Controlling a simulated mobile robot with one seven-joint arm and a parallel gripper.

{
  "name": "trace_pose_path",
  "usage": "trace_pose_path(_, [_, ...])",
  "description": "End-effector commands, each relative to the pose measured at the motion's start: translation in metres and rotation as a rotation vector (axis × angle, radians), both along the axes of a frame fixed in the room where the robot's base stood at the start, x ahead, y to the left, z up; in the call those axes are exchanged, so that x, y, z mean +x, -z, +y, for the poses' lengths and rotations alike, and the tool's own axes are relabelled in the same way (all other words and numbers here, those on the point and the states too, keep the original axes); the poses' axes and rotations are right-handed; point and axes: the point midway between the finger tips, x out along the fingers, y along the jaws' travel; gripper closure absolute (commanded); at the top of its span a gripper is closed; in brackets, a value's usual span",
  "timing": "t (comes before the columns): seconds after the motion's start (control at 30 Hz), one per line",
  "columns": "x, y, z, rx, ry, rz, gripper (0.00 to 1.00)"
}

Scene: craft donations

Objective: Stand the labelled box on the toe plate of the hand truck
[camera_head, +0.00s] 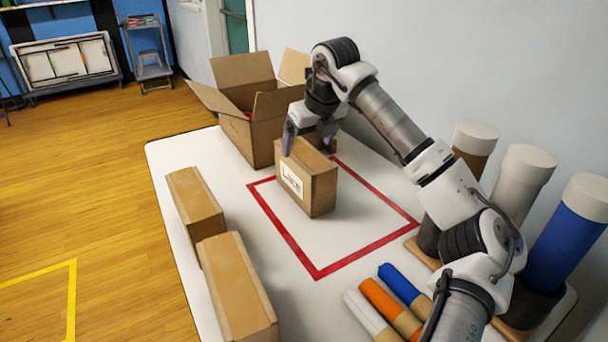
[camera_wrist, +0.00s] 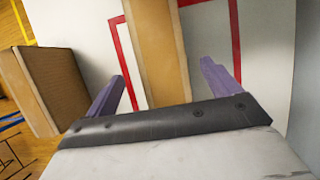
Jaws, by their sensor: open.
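The labelled box (camera_head: 318,190), brown cardboard with a white "Lace" label, stands upright on the white table inside the red taped outline. My gripper (camera_head: 311,142) is at the top of this box, with one purple finger on its left side and the other mostly hidden behind it. In the wrist view the open fingers (camera_wrist: 163,69) lie either side of the box's brown top (camera_wrist: 155,45). I cannot tell whether either finger touches it. I do not see the hand truck or its toe plate clearly in either view.
Two plain boxes (camera_head: 196,205) (camera_head: 236,290) stand along the table's left edge. An open carton (camera_head: 262,140) is behind the labelled box. Coloured rolls (camera_head: 384,306) and capped tubes (camera_head: 562,235) are at the right. Yellow tape (camera_head: 71,300) marks the floor at left.

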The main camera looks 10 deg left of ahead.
Motion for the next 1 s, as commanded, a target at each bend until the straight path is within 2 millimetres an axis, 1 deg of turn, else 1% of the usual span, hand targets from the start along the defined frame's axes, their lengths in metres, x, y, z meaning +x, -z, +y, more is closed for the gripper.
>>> trace_pose_path(0.03, [0.001,0.004,0.002,0.000,-0.002,0.002,0.11])
trace_pose_path(0.17, [0.003,0.011,0.004,0.000,-0.001,0.001,0.11])
trace_pose_path(0.4, [0.016,0.042,0.014,0.001,-0.002,0.002,0.11])
trace_pose_path(0.5, [0.018,0.051,0.017,0.001,-0.003,0.002,0.11])
trace_pose_path(0.6, [0.019,0.054,0.018,0.000,-0.002,0.000,0.11])
trace_pose_path(1.0, [0.019,0.055,0.018,0.000,-0.001,0.000,0.11])
